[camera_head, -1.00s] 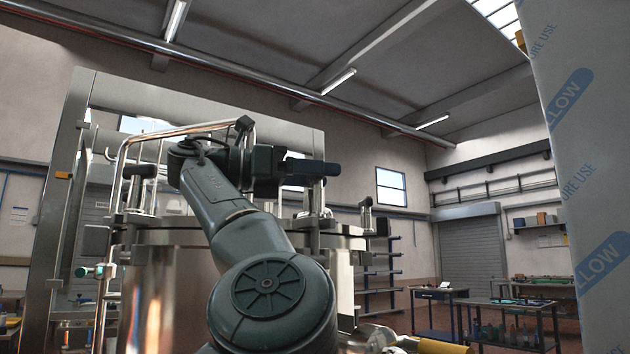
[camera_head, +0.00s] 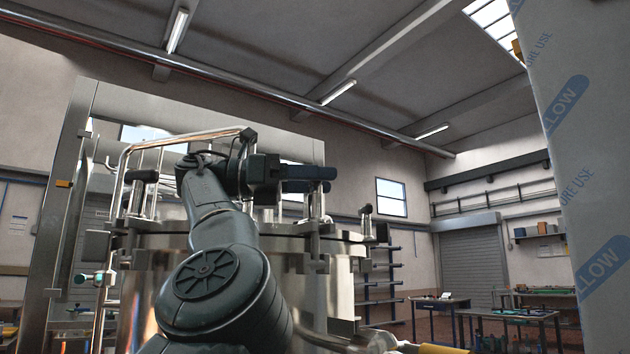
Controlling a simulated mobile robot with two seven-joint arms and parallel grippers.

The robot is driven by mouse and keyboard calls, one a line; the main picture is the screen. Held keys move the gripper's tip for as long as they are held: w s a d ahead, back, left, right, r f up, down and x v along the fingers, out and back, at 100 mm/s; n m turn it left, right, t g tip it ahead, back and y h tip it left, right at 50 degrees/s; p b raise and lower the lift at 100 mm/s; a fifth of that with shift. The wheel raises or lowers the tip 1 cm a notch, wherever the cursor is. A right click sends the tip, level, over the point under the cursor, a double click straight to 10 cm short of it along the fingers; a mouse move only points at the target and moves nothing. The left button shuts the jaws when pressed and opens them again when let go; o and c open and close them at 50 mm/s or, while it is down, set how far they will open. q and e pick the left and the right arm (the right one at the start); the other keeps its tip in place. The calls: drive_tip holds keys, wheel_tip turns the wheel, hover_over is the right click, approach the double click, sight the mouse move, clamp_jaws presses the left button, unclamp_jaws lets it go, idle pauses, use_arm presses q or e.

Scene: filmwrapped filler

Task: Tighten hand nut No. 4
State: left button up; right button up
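A round steel vessel (camera_head: 160,290) with a flanged lid stands ahead. Clamp posts with dark hand nuts ring its lid: one hand nut (camera_head: 142,176) at left, another (camera_head: 367,208) at right. No numbers are readable, so I cannot tell which is No. 4. My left gripper (camera_head: 312,173) points right, at the top of the front clamp post (camera_head: 316,215). Its dark fingers overlap the dark top of that post, so their gap and any contact are unclear. My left arm hides part of the vessel's front. My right gripper is out of view.
A tall steel frame (camera_head: 62,200) stands behind the vessel at left. A film-wrapped panel (camera_head: 590,130) fills the right edge, close to me. Curved steel rails (camera_head: 180,138) rise above the lid. Workbenches (camera_head: 510,312) and a roller shutter (camera_head: 470,262) lie farther right.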

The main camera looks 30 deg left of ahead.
use_arm(q)
drive_tip(key=o, duration=0.4)
drive_tip(key=shift+c, duration=0.2)
wheel_tip(320, 180, up, 10)
drive_tip(key=p, duration=0.4)
drive_tip(key=shift+f+p, duration=0.2)
drive_tip(key=shift+p, duration=0.2)
drive_tip(key=shift+r, duration=0.2)
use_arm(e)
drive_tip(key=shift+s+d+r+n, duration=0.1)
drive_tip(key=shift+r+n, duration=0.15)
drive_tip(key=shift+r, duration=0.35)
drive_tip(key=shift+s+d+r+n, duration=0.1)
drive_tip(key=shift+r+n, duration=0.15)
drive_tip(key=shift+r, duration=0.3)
use_arm(q)
drive_tip(key=shift+c, duration=0.2)
